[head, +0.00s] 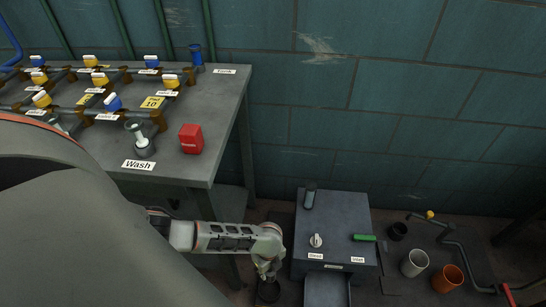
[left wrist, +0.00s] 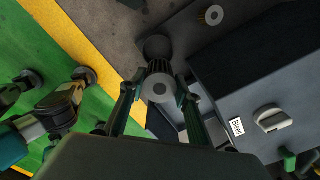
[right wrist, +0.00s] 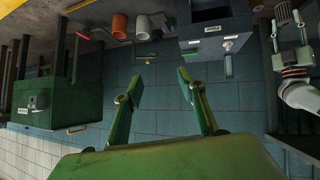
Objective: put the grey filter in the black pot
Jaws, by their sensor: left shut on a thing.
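The grey filter (left wrist: 158,88) is a ribbed cylinder with a pale ring-shaped end, seen in the left wrist view. My left gripper (left wrist: 156,92) is shut on it; in the head view this gripper (head: 268,268) is low, left of the grey box. Just beyond the filter is a dark round thing (left wrist: 157,47); I cannot tell whether they touch. My right gripper (right wrist: 158,88) is open and empty, out of the head view.
The grey box (head: 336,225) has a knob and a green handle. The white pot (head: 414,263) and orange pot (head: 447,278) stand to its right. Another ribbed filter (left wrist: 213,15) with a yellow core lies beyond my left gripper. A bench (head: 205,150) with valves is at left.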

